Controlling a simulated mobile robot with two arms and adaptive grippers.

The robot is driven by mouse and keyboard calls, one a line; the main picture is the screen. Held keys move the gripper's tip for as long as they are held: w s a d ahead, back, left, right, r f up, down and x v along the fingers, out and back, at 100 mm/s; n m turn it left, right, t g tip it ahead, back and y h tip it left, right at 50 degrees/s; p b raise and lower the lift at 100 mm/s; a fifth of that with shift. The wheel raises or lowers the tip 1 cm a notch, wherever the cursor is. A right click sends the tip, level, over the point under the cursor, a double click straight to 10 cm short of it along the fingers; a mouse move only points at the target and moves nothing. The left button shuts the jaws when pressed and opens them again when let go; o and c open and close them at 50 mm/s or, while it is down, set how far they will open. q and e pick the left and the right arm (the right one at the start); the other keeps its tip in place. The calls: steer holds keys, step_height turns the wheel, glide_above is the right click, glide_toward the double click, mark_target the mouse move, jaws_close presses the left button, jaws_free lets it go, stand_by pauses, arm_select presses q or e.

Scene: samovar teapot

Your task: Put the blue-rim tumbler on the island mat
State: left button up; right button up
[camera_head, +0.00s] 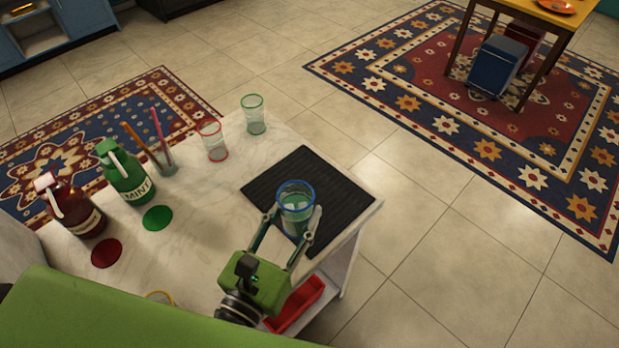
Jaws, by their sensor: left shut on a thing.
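The blue-rim tumbler (296,201) is upright, with pale green liquid in it. My left gripper (295,222) is shut on the tumbler from the near side, its two fingers on either side of the glass. The island mat (337,188) is a dark, ribbed mat at the right end of the white island top. The tumbler shows over the mat's front part; I cannot tell whether its base touches the mat. My right gripper is not in view.
A red-rim tumbler (213,142) and a green-rim tumbler (253,115) stand behind the mat. A green mint bottle (125,178), a dark red bottle (76,210), coasters and a straw holder (164,165) stand at left. A red bin (297,304) sits below the island top.

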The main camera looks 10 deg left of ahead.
mark_target(301, 220)
arm_select(q)
steer(key=shift+d+r+m+h+p, duration=0.35)
steer(key=shift+d+r+p, duration=0.25)
steer(key=shift+d+r, duration=0.5)
steer(key=shift+w, duration=0.35)
steer(key=w+f, duration=0.3)
steer(key=w, duration=0.1)
steer(key=w+a+f+b, duration=0.1)
steer(key=w+f, duration=0.2)
steer(key=w, duration=0.1)
steer(key=w+f+b, duration=0.1)
steer(key=w+f, duration=0.2)
steer(key=w, duration=0.1)
steer(key=shift+a, duration=0.25)
steer(key=shift+w+f+h, duration=0.15)
steer(key=shift+w+h, duration=0.05)
steer(key=shift+h, duration=0.05)
steer(key=f+b, duration=0.3)
steer(key=shift+w, duration=0.4)
steer(key=shift+a+f, duration=0.1)
steer(key=shift+f, duration=0.35)
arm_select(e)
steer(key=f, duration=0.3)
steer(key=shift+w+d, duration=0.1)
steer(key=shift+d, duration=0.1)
